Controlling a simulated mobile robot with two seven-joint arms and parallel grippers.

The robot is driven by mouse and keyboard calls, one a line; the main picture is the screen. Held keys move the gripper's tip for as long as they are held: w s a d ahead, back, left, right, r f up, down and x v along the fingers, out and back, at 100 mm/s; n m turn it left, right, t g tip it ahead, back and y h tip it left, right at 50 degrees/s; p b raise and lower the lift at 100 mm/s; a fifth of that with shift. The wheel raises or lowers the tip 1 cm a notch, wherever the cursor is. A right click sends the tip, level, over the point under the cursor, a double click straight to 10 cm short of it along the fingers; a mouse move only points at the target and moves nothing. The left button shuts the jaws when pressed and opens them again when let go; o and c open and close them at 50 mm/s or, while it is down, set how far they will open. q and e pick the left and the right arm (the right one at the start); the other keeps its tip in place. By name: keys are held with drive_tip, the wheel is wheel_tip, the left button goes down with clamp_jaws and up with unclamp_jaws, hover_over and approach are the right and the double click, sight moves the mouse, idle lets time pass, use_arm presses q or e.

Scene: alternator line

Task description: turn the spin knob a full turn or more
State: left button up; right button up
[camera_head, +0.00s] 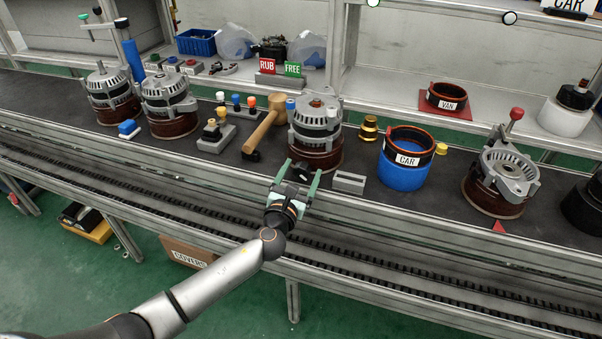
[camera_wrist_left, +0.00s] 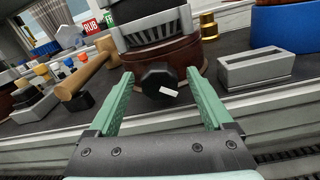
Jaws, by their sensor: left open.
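The spin knob (camera_wrist_left: 158,80) is a black, many-sided knob with a white mark on its face, at the front of an alternator's brown base in the left wrist view. In the head view the knob (camera_head: 302,169) is small and dark below that alternator (camera_head: 316,124). My left gripper (camera_head: 301,173) is open, its two green fingers pointing at the knob. In the wrist view the fingers stand on either side of the knob, with gaps visible on both sides. I cannot tell how deep the fingertips reach. My right gripper is not in view.
A grey slotted block (camera_head: 349,183) sits just right of the gripper. A wooden mallet (camera_head: 263,130) lies to the left. A blue CAR ring holder (camera_head: 403,176) stands farther right. RUB and FREE signs (camera_head: 280,67) stand behind. The bench's metal front rail runs below the gripper.

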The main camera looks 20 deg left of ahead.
use_arm(q)
drive_tip(key=shift+c, duration=0.3)
clamp_jaws()
drive_tip(key=shift+n, duration=0.4)
drive_tip(key=n, duration=0.3)
drive_tip(key=shift+n+b, duration=0.3)
drive_tip(key=shift+b, duration=0.1)
drive_tip(key=n, duration=0.4)
drive_tip(key=shift+n+b, duration=0.3)
idle(0.3)
drive_tip(key=shift+o, duration=0.3)
unclamp_jaws()
